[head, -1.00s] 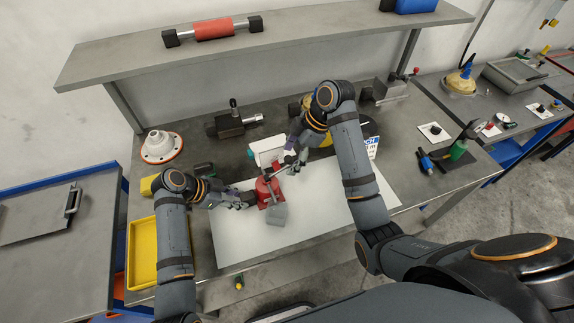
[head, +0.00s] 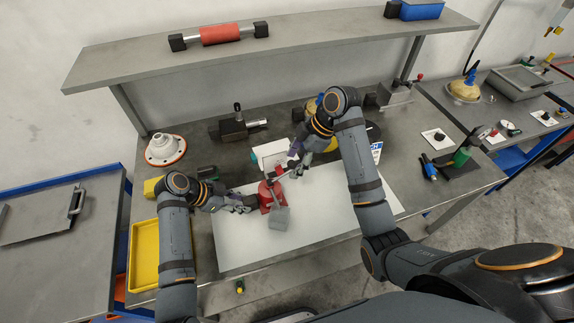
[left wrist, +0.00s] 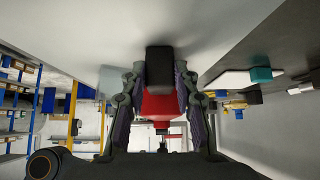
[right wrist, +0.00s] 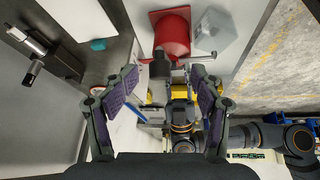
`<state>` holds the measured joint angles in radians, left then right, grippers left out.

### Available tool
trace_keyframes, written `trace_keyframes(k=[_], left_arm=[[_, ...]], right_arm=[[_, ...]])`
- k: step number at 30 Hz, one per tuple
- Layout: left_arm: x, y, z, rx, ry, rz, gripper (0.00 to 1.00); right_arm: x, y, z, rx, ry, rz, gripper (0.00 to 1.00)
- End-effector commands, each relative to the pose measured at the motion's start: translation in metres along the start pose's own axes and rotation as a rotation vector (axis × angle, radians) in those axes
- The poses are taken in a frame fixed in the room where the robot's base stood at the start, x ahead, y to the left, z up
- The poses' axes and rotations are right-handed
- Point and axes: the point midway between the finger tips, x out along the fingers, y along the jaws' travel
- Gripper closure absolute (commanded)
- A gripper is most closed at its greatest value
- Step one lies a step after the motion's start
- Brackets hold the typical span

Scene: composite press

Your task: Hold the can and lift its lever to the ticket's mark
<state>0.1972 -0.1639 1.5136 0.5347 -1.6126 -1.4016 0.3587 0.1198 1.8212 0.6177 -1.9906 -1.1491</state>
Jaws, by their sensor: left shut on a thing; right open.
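The red can (head: 266,194) stands on the white sheet, with a black block (right wrist: 160,66) on its side. My left gripper (head: 246,203) is shut on this black block, which shows between its fingers in the left wrist view (left wrist: 160,68). A thin metal lever (right wrist: 196,57) comes off the can. My right gripper (head: 293,166) is above and right of the can. In the right wrist view its fingers (right wrist: 161,92) are apart and empty, with the lever beyond their tips. The ticket's mark cannot be made out.
A pale translucent box (head: 280,219) touches or nearly touches the can's near side. A yellow tray (head: 146,252) lies left. The white sheet (head: 325,225) is clear to the right.

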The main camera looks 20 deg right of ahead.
Motion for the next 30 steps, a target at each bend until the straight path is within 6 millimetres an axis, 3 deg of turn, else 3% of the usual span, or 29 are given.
trace_keyframes(k=[1, 6, 12, 18, 23, 30], left_arm=[[0.001, 0.001, 0.001, -0.001, -0.001, 0.002, 1.00], [0.000, 0.000, 0.001, -0.002, -0.002, 0.001, 1.00], [0.000, 0.000, 0.001, -0.002, -0.001, 0.001, 1.00], [0.000, 0.000, 0.001, -0.001, -0.001, 0.001, 1.00], [0.000, 0.000, 0.001, -0.001, -0.002, 0.000, 1.00], [0.000, 0.000, 0.001, -0.001, -0.001, 0.000, 1.00]], right_arm=[[-0.001, 0.001, 0.006, -0.004, 0.015, -0.003, 0.46], [-0.013, 0.002, 0.025, -0.020, 0.169, -0.017, 0.65], [-0.045, 0.002, 0.037, 0.013, 0.358, -0.029, 0.65], [-0.062, 0.003, 0.037, 0.037, 0.442, -0.032, 0.65], [-0.060, 0.002, 0.035, 0.038, 0.448, -0.034, 0.65], [-0.033, 0.001, 0.021, 0.038, 0.451, -0.036, 0.65]])
